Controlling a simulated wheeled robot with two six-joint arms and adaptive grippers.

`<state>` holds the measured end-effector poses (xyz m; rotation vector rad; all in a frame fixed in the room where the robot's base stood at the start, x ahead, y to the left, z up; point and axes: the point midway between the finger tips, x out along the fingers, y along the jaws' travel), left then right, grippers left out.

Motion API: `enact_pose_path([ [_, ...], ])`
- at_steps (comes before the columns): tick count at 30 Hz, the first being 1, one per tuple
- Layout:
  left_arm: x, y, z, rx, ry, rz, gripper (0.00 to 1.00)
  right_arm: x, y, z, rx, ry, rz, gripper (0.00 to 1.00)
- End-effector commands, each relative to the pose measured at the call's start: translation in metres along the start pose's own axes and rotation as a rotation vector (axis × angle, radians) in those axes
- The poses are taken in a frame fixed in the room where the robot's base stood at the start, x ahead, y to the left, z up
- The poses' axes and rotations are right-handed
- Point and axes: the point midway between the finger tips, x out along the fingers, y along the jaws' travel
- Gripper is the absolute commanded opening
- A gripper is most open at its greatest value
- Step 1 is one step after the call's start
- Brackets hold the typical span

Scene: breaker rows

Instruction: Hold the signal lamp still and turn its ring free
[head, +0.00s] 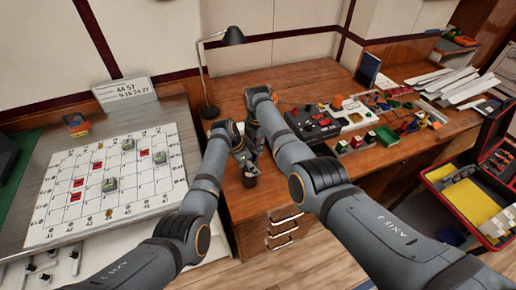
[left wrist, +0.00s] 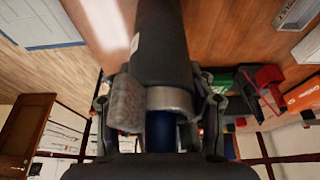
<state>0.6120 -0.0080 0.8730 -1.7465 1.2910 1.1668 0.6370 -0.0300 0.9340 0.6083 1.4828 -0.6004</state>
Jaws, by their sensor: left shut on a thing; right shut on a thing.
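The signal lamp (head: 250,180) shows in the head view as a short dark cylinder below my two grippers, above the desk's front part. In the left wrist view its dark body (left wrist: 160,45) runs to the top edge, with a light grey band (left wrist: 172,98) and a blue part (left wrist: 160,132) below. My left gripper (head: 241,157) is shut on the lamp, its fingers on both sides in the left wrist view (left wrist: 160,108). My right gripper (head: 252,142) comes in close above it, shut at the lamp's ring. The ring's exact contact is hidden.
The wooden desk (head: 290,185) carries a desk lamp (head: 207,80), a dark control box (head: 312,122) and several small coloured parts to the right. A white gridded board (head: 110,195) lies at left. An open red case (head: 455,180) stands at right. The desk front is clear.

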Motion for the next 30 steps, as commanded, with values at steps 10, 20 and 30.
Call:
enact_pose_path([
  [10, 0.0010, 0.0026, -0.0020, 0.003, 0.003, 0.007, 0.00, -0.0013, 0.0100, -0.0006, -0.205, -0.003, 0.010, 0.00],
  [20, 0.0010, 0.0027, -0.0020, 0.003, 0.003, 0.007, 0.00, -0.0013, 0.0097, -0.0009, -0.203, -0.002, 0.009, 0.29],
  [30, 0.0007, 0.0019, -0.0012, 0.001, 0.002, 0.005, 0.00, -0.0003, 0.0086, -0.0009, -0.196, -0.001, 0.006, 0.32],
])
